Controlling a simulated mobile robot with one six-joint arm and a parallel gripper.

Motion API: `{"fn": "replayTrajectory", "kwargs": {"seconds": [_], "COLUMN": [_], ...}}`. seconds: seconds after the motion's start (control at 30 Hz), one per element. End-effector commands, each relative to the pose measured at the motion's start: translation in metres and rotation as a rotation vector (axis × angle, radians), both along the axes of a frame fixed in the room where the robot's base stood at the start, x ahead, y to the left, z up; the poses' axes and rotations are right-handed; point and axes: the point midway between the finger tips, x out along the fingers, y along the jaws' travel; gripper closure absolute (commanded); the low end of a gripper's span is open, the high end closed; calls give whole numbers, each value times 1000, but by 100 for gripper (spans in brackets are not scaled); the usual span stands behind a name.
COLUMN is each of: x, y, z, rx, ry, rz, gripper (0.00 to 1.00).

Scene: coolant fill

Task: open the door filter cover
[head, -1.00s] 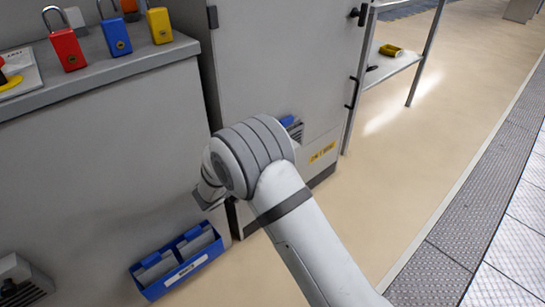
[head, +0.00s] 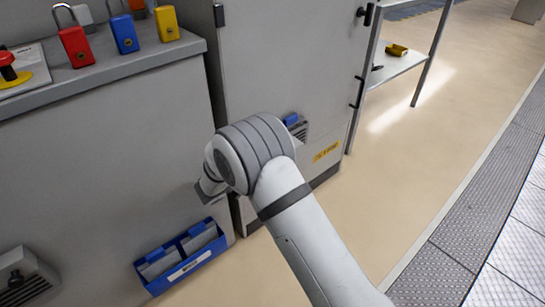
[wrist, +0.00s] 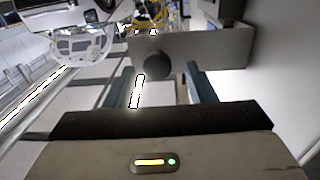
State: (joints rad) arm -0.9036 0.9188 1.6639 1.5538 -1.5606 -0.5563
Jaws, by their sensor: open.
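A grey louvred cover (head: 301,132) with a blue piece (head: 291,119) on top sits low on the grey cabinet door (head: 290,60) in the head view, partly hidden behind my arm. I take it for the door filter cover. In the wrist view a light grey panel (wrist: 225,47) with a dark round knob (wrist: 157,66) lies beyond my gripper (wrist: 162,84). The knob shows between the two open fingers, with nothing held. I cannot tell whether the fingers touch it. In the head view my gripper is mostly hidden behind my wrist.
A grey console (head: 100,150) on the left carries several padlocks. A blue holder (head: 182,262) hangs on its front, and a louvred unit with a black knob (head: 15,280) is at lower left. The beige floor (head: 400,180) at right is clear.

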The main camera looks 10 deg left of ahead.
Motion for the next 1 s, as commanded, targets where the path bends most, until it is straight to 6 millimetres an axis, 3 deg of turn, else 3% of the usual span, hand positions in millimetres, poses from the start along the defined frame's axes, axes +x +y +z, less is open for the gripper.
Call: {"fn": "replayTrajectory", "kwargs": {"seconds": [0.17,0.6,1.0], "x": [-4,-57,-63], "y": [3,43,47], "z": [0,1,-1], "rx": [-2,0,0], "ry": [1,0,0], "rz": [0,2,-1], "gripper": [50,50,50]}}
